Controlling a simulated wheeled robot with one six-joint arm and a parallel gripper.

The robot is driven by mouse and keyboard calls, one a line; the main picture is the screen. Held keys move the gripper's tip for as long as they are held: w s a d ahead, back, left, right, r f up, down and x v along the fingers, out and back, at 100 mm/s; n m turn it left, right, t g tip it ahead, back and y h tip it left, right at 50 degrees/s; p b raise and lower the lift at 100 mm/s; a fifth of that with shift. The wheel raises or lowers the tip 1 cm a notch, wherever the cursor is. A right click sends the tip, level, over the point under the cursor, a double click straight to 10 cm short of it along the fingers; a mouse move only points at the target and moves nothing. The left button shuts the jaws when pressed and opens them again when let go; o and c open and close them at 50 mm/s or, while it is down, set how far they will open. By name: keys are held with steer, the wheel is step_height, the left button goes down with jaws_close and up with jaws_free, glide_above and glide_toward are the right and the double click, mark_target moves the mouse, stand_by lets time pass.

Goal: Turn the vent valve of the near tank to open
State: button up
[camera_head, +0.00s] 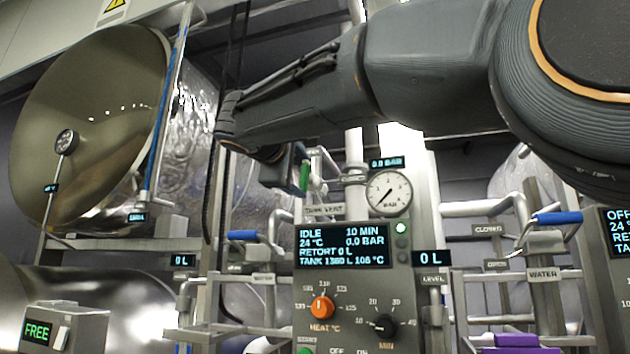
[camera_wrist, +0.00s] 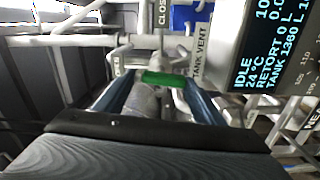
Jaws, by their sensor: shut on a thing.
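The vent valve's green handle (camera_head: 304,174) shows in the head view above the "TANK VENT" label (camera_head: 324,210), at the left of the pressure gauge. In the wrist view the green handle (camera_wrist: 164,79) lies crosswise between the two blue-grey fingers of my gripper (camera_wrist: 162,92). My gripper (camera_head: 291,170) is shut on this handle. The "TANK VENT" label (camera_wrist: 201,52) stands just right of the handle, and a "CLOSED" sign (camera_wrist: 162,13) is beyond it. A further label left of the handle is partly hidden and hard to read.
The control panel (camera_head: 343,275) with display and knobs stands below and right of the valve. A round gauge (camera_head: 389,193) is close by. A blue-handled water valve (camera_head: 556,218) is at the right. The large open retort door (camera_head: 90,110) fills the left. Pipes surround the valve.

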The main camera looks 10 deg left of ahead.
steer(key=shift+n, duration=0.6)
steer(key=o, duration=1.1)
steer(key=shift+c, duration=0.2)
steer(key=shift+s+a, duration=0.1)
steer(key=s+b, duration=0.2)
steer(key=s, duration=0.5)
steer(key=shift+s+a+b, duration=0.3)
steer(key=shift+s+b, duration=0.05)
steer(key=shift+s, duration=0.1)
